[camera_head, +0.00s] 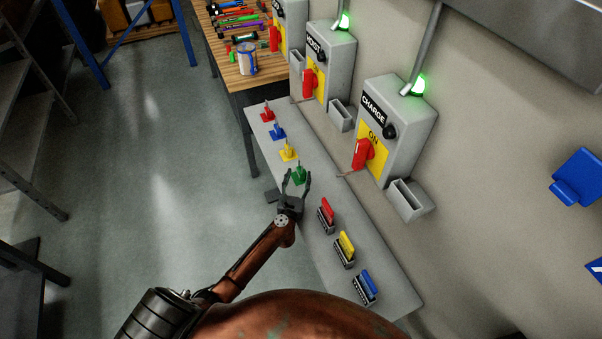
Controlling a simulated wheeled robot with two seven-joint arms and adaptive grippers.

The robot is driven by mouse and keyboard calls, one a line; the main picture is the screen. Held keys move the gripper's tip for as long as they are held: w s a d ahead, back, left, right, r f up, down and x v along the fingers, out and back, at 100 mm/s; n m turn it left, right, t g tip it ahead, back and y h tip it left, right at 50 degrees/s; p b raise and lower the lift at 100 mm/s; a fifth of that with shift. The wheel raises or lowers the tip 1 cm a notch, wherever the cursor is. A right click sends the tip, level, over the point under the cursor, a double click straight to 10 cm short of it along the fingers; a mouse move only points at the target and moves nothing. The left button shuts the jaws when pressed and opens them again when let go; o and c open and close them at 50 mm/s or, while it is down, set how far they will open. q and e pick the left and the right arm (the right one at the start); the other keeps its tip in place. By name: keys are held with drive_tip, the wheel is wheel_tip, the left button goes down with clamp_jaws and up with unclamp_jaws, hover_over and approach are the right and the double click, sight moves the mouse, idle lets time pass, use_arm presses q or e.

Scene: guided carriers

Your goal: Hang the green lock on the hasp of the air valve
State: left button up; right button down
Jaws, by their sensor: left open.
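The green lock (299,173) stands on the narrow grey bench, last in a row of coloured locks. My left gripper (297,179) is open, with its fingers reaching toward the green lock from the near side, one to each side of it. I cannot tell whether they touch it. No box with a readable air valve label is in view, and I cannot make out its hasp. My right gripper is not in view.
Red (267,115), blue (278,132) and yellow (288,152) locks stand farther along the grey bench (383,279). Red, yellow and blue tags (368,283) stand in holders nearer. HOIST (333,60) and CHARGE (402,112) boxes hang on the wall.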

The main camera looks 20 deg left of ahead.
sight(300, 169)
use_arm(q)
drive_tip(key=shift+x, duration=1.25)
drive_tip(key=shift+w+a, duration=0.1)
drive_tip(key=shift+w, duration=0.1)
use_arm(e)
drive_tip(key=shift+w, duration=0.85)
use_arm(q)
drive_tip(key=shift+c, duration=0.4)
drive_tip(key=c, duration=0.6)
clamp_jaws()
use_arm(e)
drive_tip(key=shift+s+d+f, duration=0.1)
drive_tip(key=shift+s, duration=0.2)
